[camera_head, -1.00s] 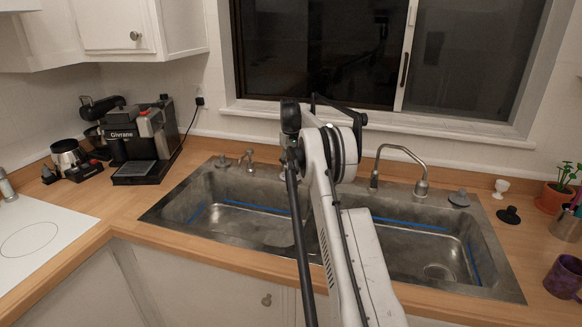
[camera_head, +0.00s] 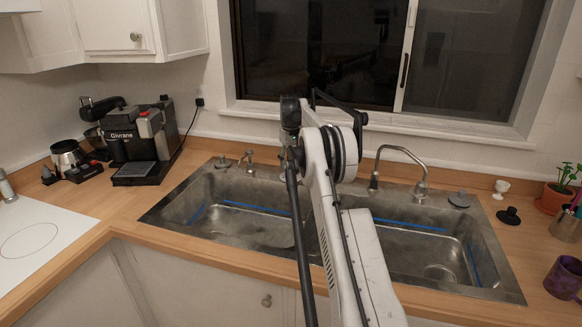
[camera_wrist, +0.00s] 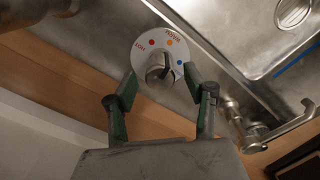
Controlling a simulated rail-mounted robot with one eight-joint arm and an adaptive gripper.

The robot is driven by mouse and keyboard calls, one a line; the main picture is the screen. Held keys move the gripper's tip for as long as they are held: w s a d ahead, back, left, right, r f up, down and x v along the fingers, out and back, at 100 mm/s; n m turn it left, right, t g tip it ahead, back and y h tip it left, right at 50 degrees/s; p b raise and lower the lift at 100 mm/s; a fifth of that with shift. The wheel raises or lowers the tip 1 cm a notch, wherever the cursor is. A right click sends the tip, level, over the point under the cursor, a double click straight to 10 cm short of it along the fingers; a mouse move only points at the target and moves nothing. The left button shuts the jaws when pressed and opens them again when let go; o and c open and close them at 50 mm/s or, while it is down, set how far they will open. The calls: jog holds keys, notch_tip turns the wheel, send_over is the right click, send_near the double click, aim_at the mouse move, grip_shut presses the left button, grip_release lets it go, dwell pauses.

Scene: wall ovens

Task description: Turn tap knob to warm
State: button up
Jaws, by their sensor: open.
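The tap knob (camera_wrist: 157,66) is a grey metal knob on a round white dial (camera_wrist: 150,45). The dial has coloured dots: red at the left, orange towards the upper right and blue at the right. It reads HOT near the red dot and WARM near the orange one. In the wrist view my gripper (camera_wrist: 160,77) is open, with one green-sided finger on each side of the knob. The right finger is close to the knob; I cannot tell whether it touches. In the head view my arm hides the knob and gripper. The curved tap (camera_head: 405,160) stands right of my arm.
The double sink (camera_head: 245,222) lies below the window. A small metal fixture (camera_head: 247,158) stands at its back left. A metal fitting (camera_wrist: 245,120) is right of my gripper in the wrist view. A coffee machine (camera_head: 140,145) is at left, a purple mug (camera_head: 563,277) at right.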

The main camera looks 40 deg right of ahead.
aim_at(291, 164)
notch_tip(291, 164, up, 10)
dwell(0.5)
jog(key=shift+r, duration=0.1)
